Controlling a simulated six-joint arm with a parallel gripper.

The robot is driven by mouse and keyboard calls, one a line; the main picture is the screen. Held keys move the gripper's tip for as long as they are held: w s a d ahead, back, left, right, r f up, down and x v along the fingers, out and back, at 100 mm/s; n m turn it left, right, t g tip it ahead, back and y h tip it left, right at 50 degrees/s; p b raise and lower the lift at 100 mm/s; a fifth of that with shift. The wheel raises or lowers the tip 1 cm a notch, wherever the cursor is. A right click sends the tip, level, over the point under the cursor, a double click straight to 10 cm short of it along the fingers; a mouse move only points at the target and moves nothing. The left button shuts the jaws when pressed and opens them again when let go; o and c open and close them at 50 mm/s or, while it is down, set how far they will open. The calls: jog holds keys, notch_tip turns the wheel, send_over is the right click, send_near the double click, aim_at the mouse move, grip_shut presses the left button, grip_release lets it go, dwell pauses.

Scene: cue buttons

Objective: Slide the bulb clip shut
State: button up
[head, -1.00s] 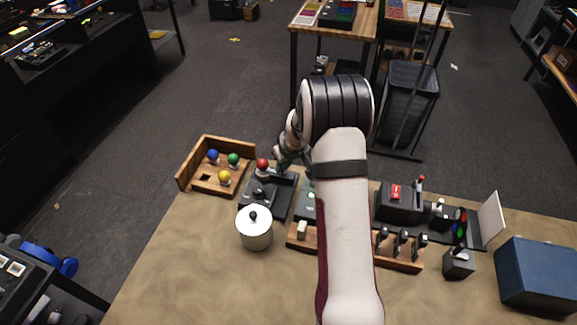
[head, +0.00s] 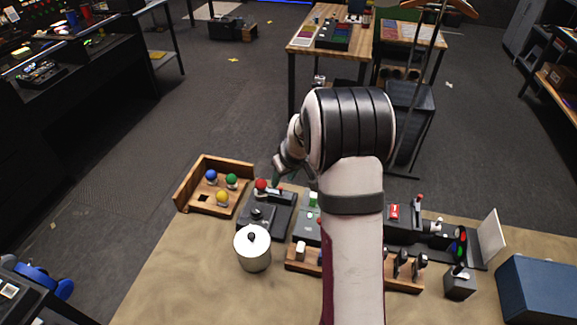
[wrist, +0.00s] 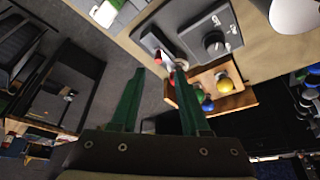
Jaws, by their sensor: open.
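The bulb clip is a dark unit (head: 268,218) left of my arm, with a round knob at its front and a slot at its back. A red bulb (head: 261,185) stands at its back left. In the wrist view the grey knob panel (wrist: 205,42) shows at top right, and the red bulb (wrist: 168,58) shows near the right fingertip. My gripper (wrist: 158,72) is open, its two green fingers apart with nothing held between them. In the head view my gripper is just right of the red bulb, partly hidden by my arm. Contact cannot be told.
A wooden tray (head: 239,166) with blue, green and yellow bulbs stands to the left. A white lidded pot (head: 253,250) stands in front of the unit. Levers (head: 404,263) on a wooden base and a blue box (head: 540,290) are to the right. Front left table is clear.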

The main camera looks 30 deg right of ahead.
jog(key=v, duration=1)
jog(key=s+a+r+m+g+y, duration=0.1)
jog(key=s+a+r, duration=0.2)
jog(key=s+a, duration=0.45)
jog(key=s+a+m+g, duration=0.1)
jog(key=s+a+m, duration=0.1)
jog(key=s+a, duration=0.4)
jog(key=s+a+f+m+g, duration=0.1)
jog(key=s+a, duration=0.6)
jog(key=s, duration=0.8)
jog(key=shift+s+a+m+g+y, duration=0.3)
jog(key=shift+s+m+g+y, duration=0.1)
jog(key=shift+m+g, duration=0.4)
jog(key=shift+o, duration=0.2)
jog(key=shift+w+f, duration=0.1)
jog(key=shift+f, duration=0.05)
